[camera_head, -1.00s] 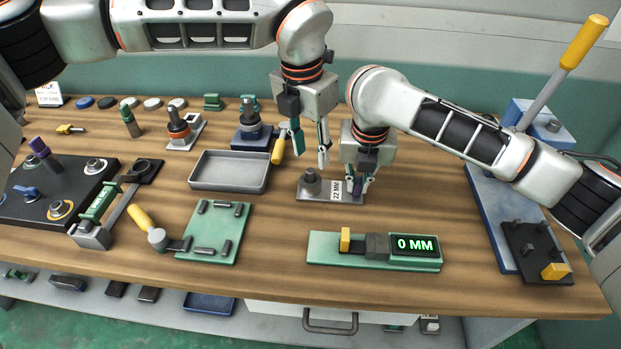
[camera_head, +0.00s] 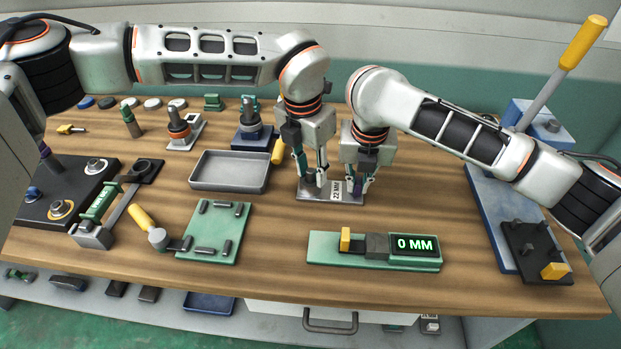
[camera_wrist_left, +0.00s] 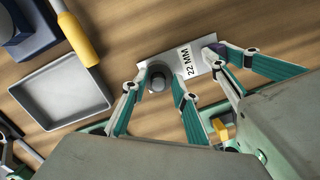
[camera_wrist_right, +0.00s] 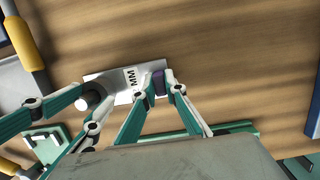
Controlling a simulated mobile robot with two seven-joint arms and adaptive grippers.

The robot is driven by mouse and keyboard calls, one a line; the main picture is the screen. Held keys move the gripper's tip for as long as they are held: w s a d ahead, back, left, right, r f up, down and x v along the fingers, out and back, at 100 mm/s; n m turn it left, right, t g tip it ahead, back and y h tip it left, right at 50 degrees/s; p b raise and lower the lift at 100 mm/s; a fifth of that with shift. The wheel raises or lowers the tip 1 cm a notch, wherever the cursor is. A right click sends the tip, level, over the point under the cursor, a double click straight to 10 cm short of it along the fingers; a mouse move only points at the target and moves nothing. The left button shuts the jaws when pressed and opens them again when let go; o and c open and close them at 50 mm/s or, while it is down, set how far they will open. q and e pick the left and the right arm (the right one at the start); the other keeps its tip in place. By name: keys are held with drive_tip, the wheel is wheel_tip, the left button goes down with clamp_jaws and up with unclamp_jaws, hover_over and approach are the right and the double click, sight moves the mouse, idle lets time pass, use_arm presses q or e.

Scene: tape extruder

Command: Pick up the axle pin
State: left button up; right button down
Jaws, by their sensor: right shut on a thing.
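A grey plate (camera_head: 331,200) with a "22 MM" label lies on the wooden bench. A dark round peg (camera_wrist_left: 157,82), which may be the axle pin, stands at the plate's left end; it also shows in the right wrist view (camera_wrist_right: 90,97). My left gripper (camera_head: 312,181) is low over it, pointing down, with fingers apart on either side of the peg. I cannot tell whether they touch it. My right gripper (camera_wrist_right: 160,88) is shut on a purple block (camera_wrist_right: 158,80) at the plate's right end.
A grey tray (camera_head: 230,186) and a yellow-handled tool (camera_head: 278,151) are left of the plate. A green gauge with a "0 MM" display (camera_head: 415,245) lies in front. My two grippers are close together. Bare bench lies to the right.

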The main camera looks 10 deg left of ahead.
sight(311, 170)
use_arm(q)
drive_tip(key=shift+a+f, duration=0.2)
drive_tip(key=shift+f, duration=0.2)
clamp_jaws()
wheel_tip(311, 170, up, 18)
drive_tip(key=shift+r, duration=0.2)
use_arm(e)
drive_tip(key=shift+f, duration=0.1)
idle(0.5)
drive_tip(key=c, duration=2)
unclamp_jaws()
use_arm(q)
drive_tip(key=shift+d, duration=0.1)
use_arm(e)
drive_tip(key=shift+r, duration=0.2)
